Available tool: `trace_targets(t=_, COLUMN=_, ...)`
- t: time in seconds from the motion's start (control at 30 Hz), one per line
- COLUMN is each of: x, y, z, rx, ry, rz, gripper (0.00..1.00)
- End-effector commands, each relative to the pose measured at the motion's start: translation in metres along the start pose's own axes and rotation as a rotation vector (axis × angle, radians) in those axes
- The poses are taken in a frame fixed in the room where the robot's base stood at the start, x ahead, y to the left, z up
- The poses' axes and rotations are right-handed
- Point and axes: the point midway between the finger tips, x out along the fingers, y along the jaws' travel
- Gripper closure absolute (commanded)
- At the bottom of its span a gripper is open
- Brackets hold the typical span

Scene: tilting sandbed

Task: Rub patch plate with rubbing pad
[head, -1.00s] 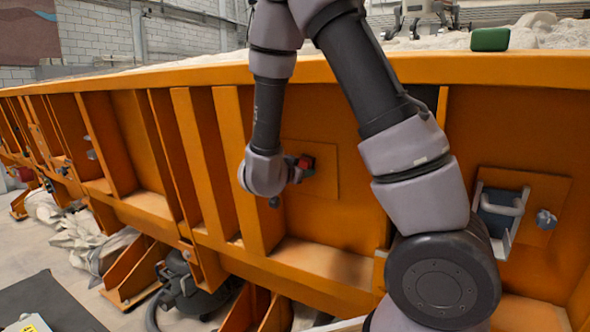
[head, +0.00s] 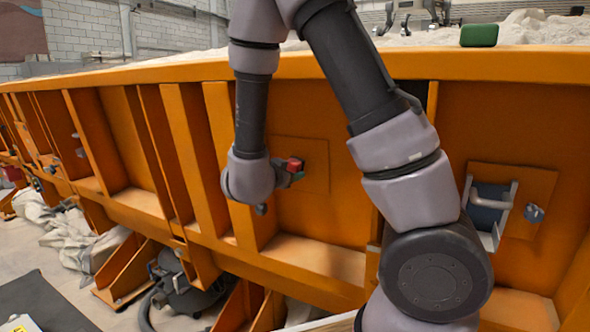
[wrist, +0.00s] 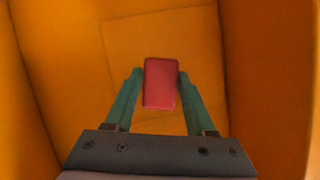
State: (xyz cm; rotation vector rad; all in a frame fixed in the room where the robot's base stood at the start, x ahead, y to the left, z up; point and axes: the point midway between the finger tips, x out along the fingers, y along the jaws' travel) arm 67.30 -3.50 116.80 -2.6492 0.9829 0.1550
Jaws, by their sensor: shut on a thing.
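The rubbing pad (wrist: 160,83) is a red block, held between the two green fingers of my gripper (wrist: 158,90) in the wrist view. In the head view the red pad (head: 294,164) shows at the end of my gripper (head: 292,173). The patch plate (head: 314,163) is a square orange plate on the orange side wall, partly hidden behind my gripper; it also shows in the wrist view (wrist: 190,40). The pad is in front of the plate. I cannot tell whether they touch.
Upright orange ribs (head: 218,150) flank the bay on the left, with a ledge (head: 320,258) below. At right a bracket holds a blue-grey object (head: 487,208) beside a knob (head: 534,213). A green block (head: 479,35) sits on the top rim.

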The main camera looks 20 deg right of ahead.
Motion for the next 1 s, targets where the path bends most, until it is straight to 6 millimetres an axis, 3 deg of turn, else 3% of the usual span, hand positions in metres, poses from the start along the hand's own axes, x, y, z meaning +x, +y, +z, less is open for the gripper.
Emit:
trace_targets(t=0.2, x=-0.015, y=0.000, z=0.006, rx=-0.001, ry=0.000, rz=-0.001, gripper=0.89)
trace_targets(t=0.63, x=-0.020, y=0.000, z=0.008, rx=-0.001, ry=0.000, rz=0.000, gripper=0.89)
trace_targets(t=1.0, x=-0.044, y=0.000, z=0.019, rx=-0.001, ry=0.000, rz=0.000, gripper=0.89)
